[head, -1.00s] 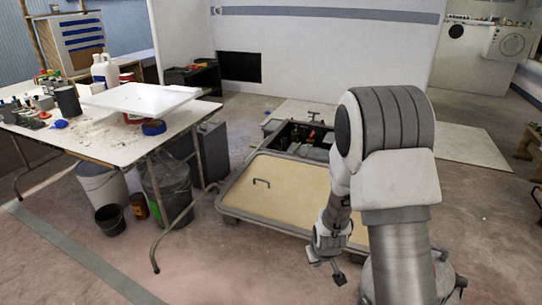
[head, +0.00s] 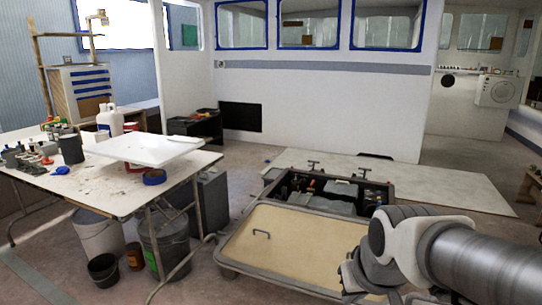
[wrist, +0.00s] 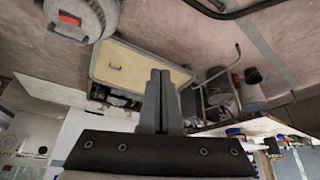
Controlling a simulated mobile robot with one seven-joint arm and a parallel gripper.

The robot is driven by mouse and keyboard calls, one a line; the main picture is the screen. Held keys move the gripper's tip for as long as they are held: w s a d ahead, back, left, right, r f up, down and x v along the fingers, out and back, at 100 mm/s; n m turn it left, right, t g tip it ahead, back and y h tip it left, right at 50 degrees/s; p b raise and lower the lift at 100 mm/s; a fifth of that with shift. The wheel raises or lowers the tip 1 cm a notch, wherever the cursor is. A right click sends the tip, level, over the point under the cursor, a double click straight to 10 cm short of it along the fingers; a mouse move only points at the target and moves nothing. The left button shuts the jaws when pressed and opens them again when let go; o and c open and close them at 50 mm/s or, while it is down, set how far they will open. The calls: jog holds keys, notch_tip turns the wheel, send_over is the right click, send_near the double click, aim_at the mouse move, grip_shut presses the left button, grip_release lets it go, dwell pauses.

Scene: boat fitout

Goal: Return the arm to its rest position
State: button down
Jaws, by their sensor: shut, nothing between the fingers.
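My gripper (wrist: 160,74) shows in the wrist view with its two dark fingers together and nothing between them. In the head view my arm (head: 468,250) reaches in from the right edge, with its wrist bent down near the bottom. The fingertips cannot be made out clearly there. The wrist view looks down past the fingers at the floor and the tan-topped low platform, and the fingers overlap the platform's edge in the picture. No object is held.
The low platform's tan panel (head: 285,242) has a handle, and an open tool compartment (head: 330,193) lies behind it. A cluttered white table (head: 95,182) stands left, with buckets (head: 163,240) under it. A pale floor panel (head: 440,185) lies behind; a cabin wall (head: 310,110) stands beyond.

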jog(key=s+r, duration=0.4)
jog(key=s, duration=0.5)
notch_tip(320, 180, up, 20)
jog(key=p, duration=2.1)
jog(key=shift+w+d+r+m, duration=0.15)
jog(key=shift+d+m, duration=0.05)
jog(key=shift+m, duration=0.1)
